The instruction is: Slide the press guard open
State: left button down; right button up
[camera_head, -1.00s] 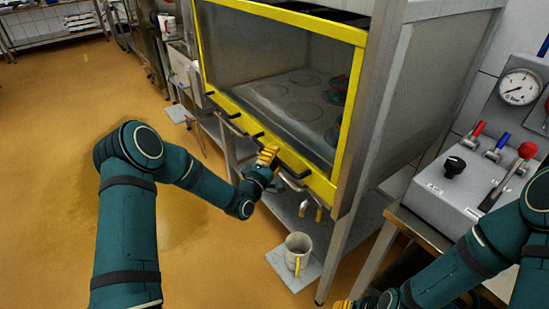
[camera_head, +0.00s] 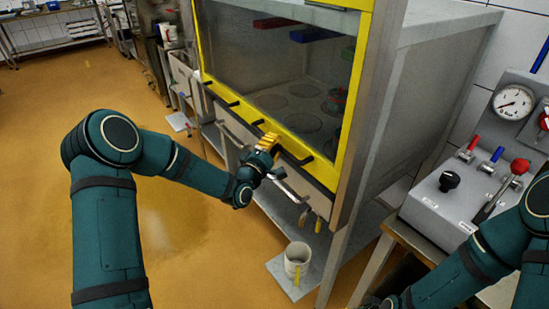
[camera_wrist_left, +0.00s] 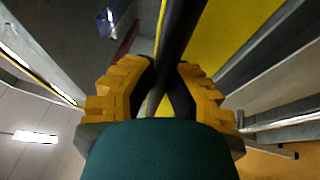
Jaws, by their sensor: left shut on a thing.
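The press guard (camera_head: 353,100) is a yellow-framed clear panel on the front of the steel press cabinet. Its yellow frame also shows in the left wrist view (camera_wrist_left: 228,32). Black handle bars run along its lower edge; one (camera_wrist_left: 181,28) passes between the fingers of my left gripper (camera_wrist_left: 172,82). In the head view my left gripper (camera_head: 267,144) is shut on this black handle at the guard's lower edge, and it hides part of the handle. My right arm shows at the right edge, but its gripper is out of the picture.
A control box (camera_head: 455,200) with levers and a pressure gauge (camera_head: 514,102) is at the right. Metal handles hang below the guard. The floor at left is clear.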

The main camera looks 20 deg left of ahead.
pick_arm(q)
notch_tip(320, 180, up, 11)
jog(key=p, duration=0.2)
jog(key=shift+r+p, duration=0.1)
jog(key=shift+p, duration=0.3)
notch_tip(320, 180, up, 22)
jog(key=p, duration=0.6)
jog(key=shift+r+p, duration=0.15)
jog(key=shift+p, duration=0.25)
pick_arm(e)
notch_tip(320, 180, up, 10)
jog(key=w, duration=0.1)
jog(key=shift+w+d+r+t, duration=0.2)
jog(key=shift+w+t, duration=0.1)
jog(key=shift+w, duration=0.05)
pick_arm(q)
jog(key=c, duration=0.9)
grip_release()
jog(key=shift+c, duration=0.2)
jog(key=v, duration=1.2)
